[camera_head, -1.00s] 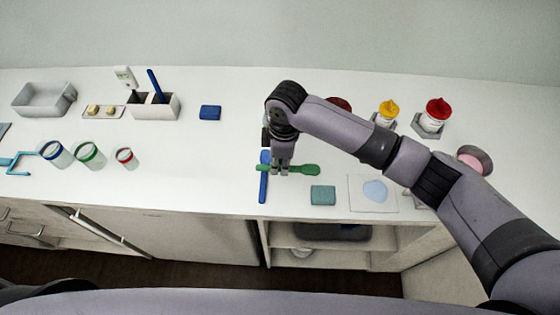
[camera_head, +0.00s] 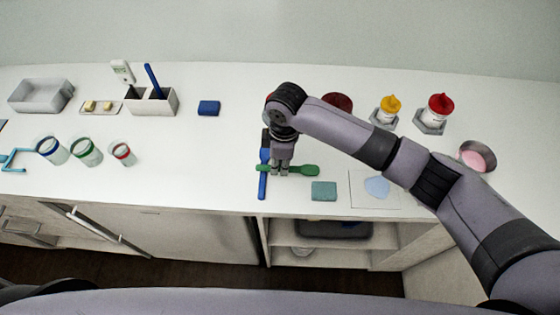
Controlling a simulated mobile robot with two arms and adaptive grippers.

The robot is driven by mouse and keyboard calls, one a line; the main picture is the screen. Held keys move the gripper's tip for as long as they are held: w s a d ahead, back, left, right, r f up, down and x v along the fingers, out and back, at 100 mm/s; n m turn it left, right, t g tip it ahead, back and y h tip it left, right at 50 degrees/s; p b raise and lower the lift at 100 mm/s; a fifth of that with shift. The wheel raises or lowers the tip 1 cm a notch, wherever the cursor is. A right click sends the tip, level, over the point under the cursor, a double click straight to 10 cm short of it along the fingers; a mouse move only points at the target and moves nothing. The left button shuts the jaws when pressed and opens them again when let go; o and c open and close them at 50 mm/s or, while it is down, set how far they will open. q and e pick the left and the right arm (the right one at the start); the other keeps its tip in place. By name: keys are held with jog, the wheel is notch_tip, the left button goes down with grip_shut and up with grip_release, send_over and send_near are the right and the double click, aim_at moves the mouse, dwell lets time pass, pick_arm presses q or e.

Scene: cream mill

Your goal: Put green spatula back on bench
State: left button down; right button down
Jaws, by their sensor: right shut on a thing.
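The green spatula (camera_head: 303,169) lies crosswise over a blue long-handled tool (camera_head: 262,185) near the front edge of the white bench (camera_head: 200,180). My right gripper (camera_head: 280,172) points down and is shut on the green spatula near its middle. The spatula's wide end points right. It is at or just above the bench top; I cannot tell whether it touches the bench or the blue tool. My left gripper is not in view.
A teal block (camera_head: 323,191) and a white sheet with a blue patch (camera_head: 377,187) lie to the right. Several rimmed cups, including a green-rimmed one (camera_head: 86,152), stand left. A holder (camera_head: 152,101) and blue block (camera_head: 209,108) are behind. Clear bench lies left of the gripper.

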jog(key=shift+s+d+f, duration=0.1)
jog(key=shift+s+f, duration=0.05)
jog(key=shift+f, duration=0.25)
jog(key=shift+s+f, duration=0.15)
jog(key=shift+f, duration=0.3)
jog(key=c, duration=1.9)
grip_release()
jog(key=o, duration=0.4)
jog(key=shift+w, duration=0.2)
jog(key=shift+r, duration=0.1)
jog(key=shift+r, duration=0.1)
